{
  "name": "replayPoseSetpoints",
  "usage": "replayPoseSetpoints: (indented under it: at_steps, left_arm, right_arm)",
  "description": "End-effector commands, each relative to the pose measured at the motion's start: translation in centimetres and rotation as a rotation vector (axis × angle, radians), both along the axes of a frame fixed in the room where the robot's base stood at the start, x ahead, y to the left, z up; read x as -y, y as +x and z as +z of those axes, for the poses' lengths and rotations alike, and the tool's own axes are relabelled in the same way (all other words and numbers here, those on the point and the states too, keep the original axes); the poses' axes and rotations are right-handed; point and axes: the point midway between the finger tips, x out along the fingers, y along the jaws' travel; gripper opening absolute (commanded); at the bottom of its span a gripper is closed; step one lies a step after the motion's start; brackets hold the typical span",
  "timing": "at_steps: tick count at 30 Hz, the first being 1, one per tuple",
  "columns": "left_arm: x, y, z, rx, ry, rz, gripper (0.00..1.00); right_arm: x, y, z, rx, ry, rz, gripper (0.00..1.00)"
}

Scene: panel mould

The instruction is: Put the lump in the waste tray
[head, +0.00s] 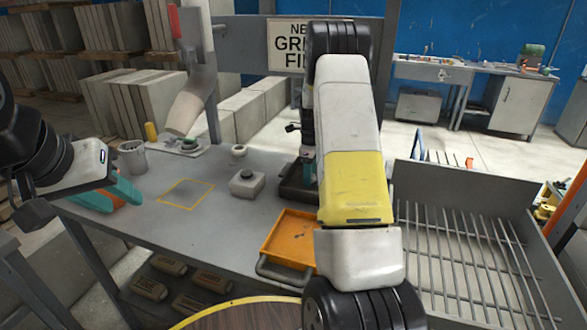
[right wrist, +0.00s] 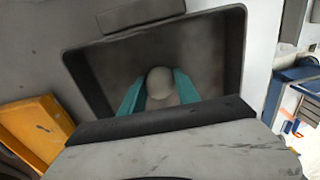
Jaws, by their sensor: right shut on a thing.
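The lump (right wrist: 161,84) is a rounded grey-beige piece. In the right wrist view it sits between the teal fingertips of my right gripper (right wrist: 160,92), which is shut on it, over a dark, rimmed tray (right wrist: 215,48). I cannot tell whether the lump touches the tray's floor. An orange tray (head: 270,246) lies nearer, also seen in the wrist view (right wrist: 22,122). Neither tray's label shows. My left gripper (head: 110,196) is open at the table's left.
A yellow-outlined square (head: 187,194) marks the bench. A metal cup (head: 132,157) stands behind it. A slatted metal rack (head: 470,260) fills the right side. The bench middle-left is clear.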

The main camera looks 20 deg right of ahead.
Motion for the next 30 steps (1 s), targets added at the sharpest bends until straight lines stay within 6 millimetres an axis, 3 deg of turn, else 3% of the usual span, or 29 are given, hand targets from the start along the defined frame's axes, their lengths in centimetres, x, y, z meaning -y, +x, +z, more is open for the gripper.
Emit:
replayPoseSetpoints:
  at_steps: [2, 3, 6, 17, 20, 30]
  left_arm:
    - [0.0, 0.0, 0.0, 0.0, 0.0, 0.0, 0.36]
    - [0.0, 0.0, 0.0, 0.0, 0.0, 0.0, 0.36]
    - [0.0, 0.0, 0.0, 0.0, 0.0, 0.0, 0.36]
    - [0.0, 0.0, 0.0, 0.0, 0.0, 0.0, 0.36]
    - [0.0, 0.0, 0.0, 0.0, 0.0, 0.0, 0.36]
    - [0.0, 0.0, 0.0, 0.0, 0.0, 0.0, 0.36]
  right_arm:
    - [0.0, 0.0, -0.3, 0.0, 0.0, 0.0, 0.0]
    - [0.0, 0.0, -0.2, 0.0, 0.0, 0.0, 0.46]
    - [0.0, 0.0, -0.2, 0.0, 0.0, 0.0, 0.6]
    - [0.0, 0.0, 0.3, 0.001, -0.001, 0.0, 0.6]
    - [0.0, 0.1, 1.5, 0.004, -0.002, 0.001, 0.6]
    - [0.0, 0.1, 8.6, 0.004, -0.002, 0.001, 0.6]
